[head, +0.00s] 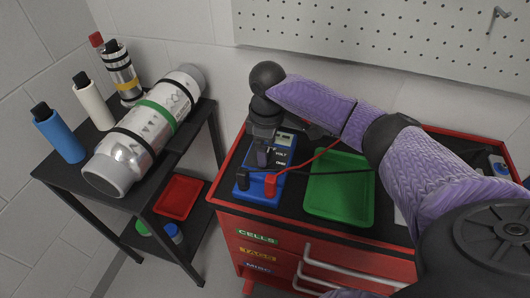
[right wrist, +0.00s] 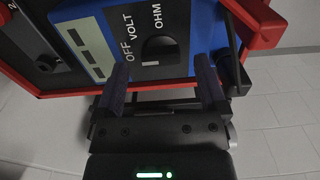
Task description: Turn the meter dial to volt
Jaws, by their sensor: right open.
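The blue meter (head: 263,190) stands on the red cabinet's dark top, partly hidden by my right gripper (head: 262,157). Its face shows in the right wrist view (right wrist: 198,22), with a pale display (right wrist: 90,45) and the words OFF, VOLT and OHM. The dark round dial (right wrist: 160,48) lies below these words in that view. Which word it points to I cannot tell. My right gripper (right wrist: 161,68) is open, its two fingers apart at either side of the dial's near edge. Contact with the dial is not clear. My left gripper is not in view.
A black plug (head: 242,179) and a red plug (head: 270,184) with leads sit at the meter's front. A green tray (head: 340,205) lies right of it. A dark shelf (head: 80,170) with a large metal tube (head: 130,150) stands to the left. A pegboard wall (head: 400,40) is behind.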

